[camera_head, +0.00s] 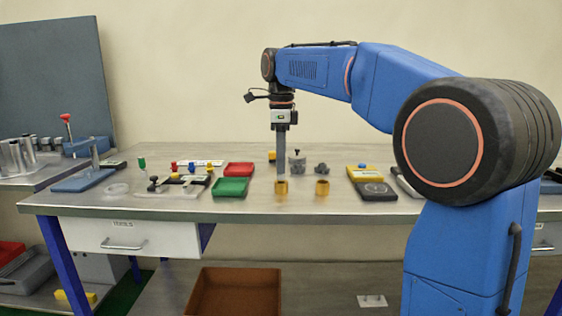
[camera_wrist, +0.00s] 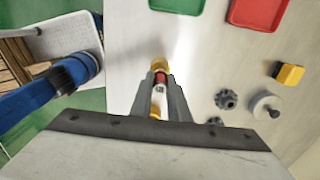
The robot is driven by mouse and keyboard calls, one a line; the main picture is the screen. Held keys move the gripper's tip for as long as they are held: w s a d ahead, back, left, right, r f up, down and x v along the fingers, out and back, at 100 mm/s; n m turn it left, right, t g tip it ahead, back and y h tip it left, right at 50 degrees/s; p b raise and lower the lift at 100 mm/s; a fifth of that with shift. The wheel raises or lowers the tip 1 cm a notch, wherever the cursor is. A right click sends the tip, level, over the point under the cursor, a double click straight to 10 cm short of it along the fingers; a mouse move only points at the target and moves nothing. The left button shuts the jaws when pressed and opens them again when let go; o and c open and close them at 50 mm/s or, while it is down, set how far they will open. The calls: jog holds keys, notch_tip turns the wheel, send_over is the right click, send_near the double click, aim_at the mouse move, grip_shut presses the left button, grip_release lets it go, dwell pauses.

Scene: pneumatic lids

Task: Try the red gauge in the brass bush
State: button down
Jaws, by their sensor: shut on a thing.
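My gripper (camera_head: 280,174) points straight down and reaches low over the table. In the wrist view its fingers (camera_wrist: 160,86) are shut on a slim gauge with a red band (camera_wrist: 160,77) and a pale, marked part. A brass bush (camera_head: 281,188) stands directly under the fingers; brass also shows just past the red band in the wrist view (camera_wrist: 157,64). The fingers and gauge hide the bush's bore, so I cannot tell whether the gauge is inside it. A second brass-coloured bush (camera_head: 322,188) stands a little to the right.
A green tray (camera_head: 230,188) and a red tray (camera_head: 239,169) lie to the left. Behind are a grey knobbed cylinder (camera_head: 297,163), dark gears (camera_head: 321,169) and a yellow block (camera_head: 272,156). The front table strip is clear.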

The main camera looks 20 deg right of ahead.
jog(key=shift+r, duration=2.5)
